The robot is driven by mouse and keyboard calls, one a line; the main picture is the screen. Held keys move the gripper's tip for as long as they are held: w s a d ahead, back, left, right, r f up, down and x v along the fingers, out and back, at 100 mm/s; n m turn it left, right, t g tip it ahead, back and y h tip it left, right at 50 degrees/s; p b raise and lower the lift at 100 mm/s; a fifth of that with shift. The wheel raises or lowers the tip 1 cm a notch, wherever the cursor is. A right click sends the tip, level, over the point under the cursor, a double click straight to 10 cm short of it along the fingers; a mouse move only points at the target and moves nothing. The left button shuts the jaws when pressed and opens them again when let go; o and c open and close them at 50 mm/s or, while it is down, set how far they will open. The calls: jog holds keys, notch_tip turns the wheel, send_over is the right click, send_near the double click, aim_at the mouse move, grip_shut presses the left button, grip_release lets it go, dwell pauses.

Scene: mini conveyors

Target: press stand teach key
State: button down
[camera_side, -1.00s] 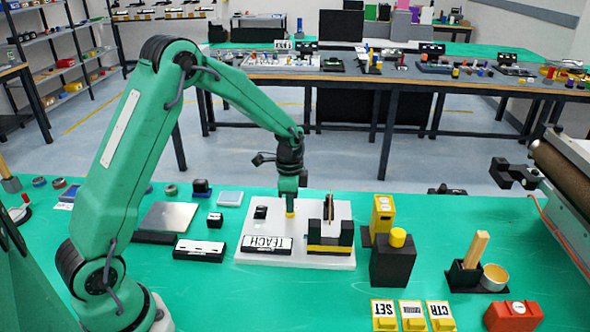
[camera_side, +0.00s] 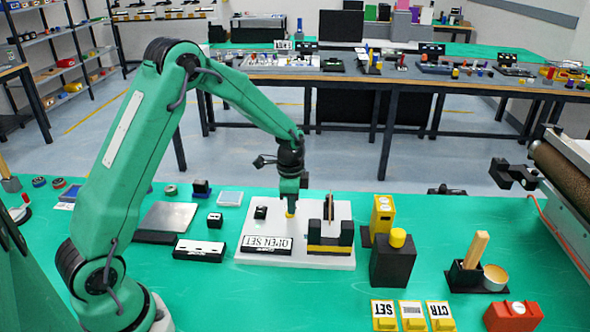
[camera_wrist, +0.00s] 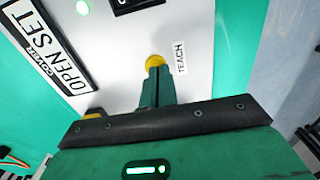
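The stand's white plate (camera_side: 339,212) lies on the green bench in the side view. Its yellow teach key (camera_side: 291,214) sits just under my gripper (camera_side: 291,204). In the wrist view the yellow key (camera_wrist: 155,60) shows at the tips of my gripper (camera_wrist: 157,72), beside a "TEACH" label (camera_wrist: 180,57). The fingers are together with nothing seen between them, and the tips appear to touch the key. The stand's display (camera_side: 265,245) reads "OPEN SET", as it does in the wrist view (camera_wrist: 45,45).
A black block with a yellow strip (camera_side: 329,240) stands on the plate, right of my gripper. A small black switch (camera_side: 261,212) is to the left. A black box with a yellow button (camera_side: 392,260) stands farther right.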

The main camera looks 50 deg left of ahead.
notch_tip(320, 180, up, 14)
dwell(0.8)
dwell(0.7)
jog(key=s+d+r+n+t, duration=0.35)
jog(key=s+r, duration=0.55)
jog(key=s, duration=0.3)
jog(key=s+d+n+t, duration=0.1)
jog(key=s+n, duration=0.1)
jog(key=s, duration=0.4)
jog(key=s+d+f+n+t, duration=0.1)
jog(key=s+d+n, duration=0.1)
jog(key=s, duration=0.4)
jog(key=shift+s+d+n, duration=0.25)
jog(key=shift+s+n, duration=0.15)
jog(key=shift+n, duration=0.35)
